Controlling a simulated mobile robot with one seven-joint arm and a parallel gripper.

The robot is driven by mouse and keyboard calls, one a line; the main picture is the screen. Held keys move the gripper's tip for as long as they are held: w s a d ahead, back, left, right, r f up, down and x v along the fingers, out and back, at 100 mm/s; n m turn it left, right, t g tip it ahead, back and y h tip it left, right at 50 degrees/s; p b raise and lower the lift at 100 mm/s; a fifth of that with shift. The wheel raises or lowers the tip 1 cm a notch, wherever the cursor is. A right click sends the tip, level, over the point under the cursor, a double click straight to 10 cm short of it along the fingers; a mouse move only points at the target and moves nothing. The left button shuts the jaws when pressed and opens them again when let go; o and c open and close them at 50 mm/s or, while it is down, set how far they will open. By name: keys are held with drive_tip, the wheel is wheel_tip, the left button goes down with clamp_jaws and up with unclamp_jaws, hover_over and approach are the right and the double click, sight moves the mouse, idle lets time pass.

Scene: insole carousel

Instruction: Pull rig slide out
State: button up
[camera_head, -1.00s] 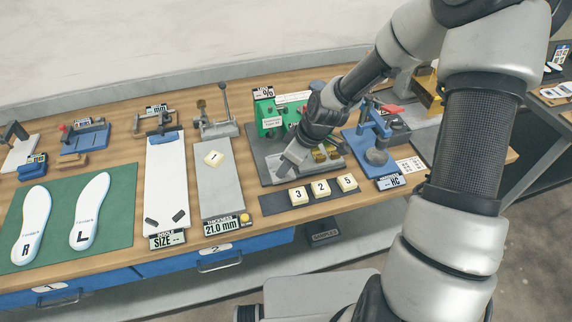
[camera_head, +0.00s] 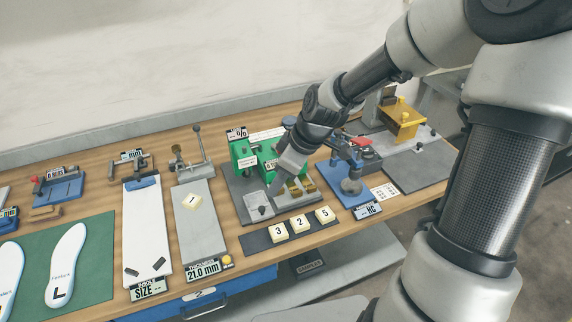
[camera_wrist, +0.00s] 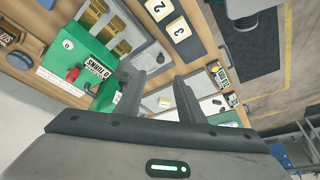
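The green test rig (camera_head: 246,154) stands on a dark grey base plate at the back middle of the bench. A light grey slide plate (camera_head: 254,199) with a small dark knob (camera_head: 262,210) lies at the rig's front left. The green rig also shows in the wrist view (camera_wrist: 105,97), beside the left finger.
Numbered tiles (camera_head: 300,222) sit on a dark strip in front of the rig. A blue press (camera_head: 350,187) stands close on the right. A grey thickness plate (camera_head: 203,222) lies on the left. Brass blocks (camera_head: 298,190) stand on the rig's base.

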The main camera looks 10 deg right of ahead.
drive_tip(key=v, duration=0.5)
drive_tip(key=shift+p, duration=0.4)
drive_tip(key=shift+f, duration=0.1)
